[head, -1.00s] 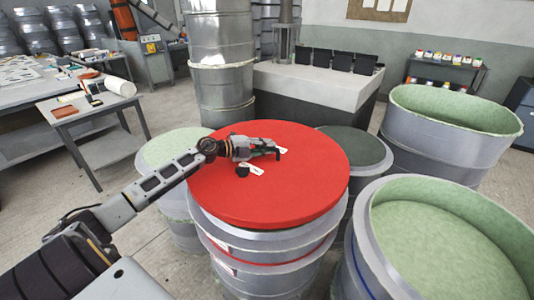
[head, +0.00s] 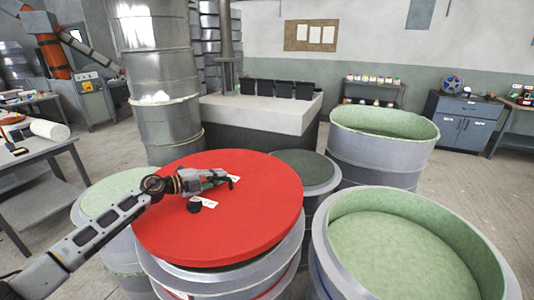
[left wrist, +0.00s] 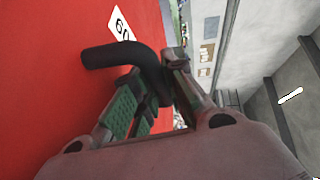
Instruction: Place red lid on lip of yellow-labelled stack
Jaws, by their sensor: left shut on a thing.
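The red lid (head: 240,233) is a wide flat disc in the head view. It lies over the top of a grey metal mould stack (head: 291,258), whose rim shows along the front and right; I cannot tell whether it touches. My left gripper (head: 225,182) is over the lid and shut on a bent black handle. The handle (left wrist: 123,57) shows between the fingers in the left wrist view, beside a white numbered tag (left wrist: 121,24). A second black knob (head: 194,207) stands on the lid. No yellow label is legible on any stack. My right gripper is out of view.
An open green-lined mould (head: 405,247) stands close on the right, another (head: 385,122) behind it. A dark-topped mould (head: 307,170) and a pale-green-topped one (head: 112,196) flank the lid. A tall metal stack (head: 160,85) rises behind. Bare floor shows at right.

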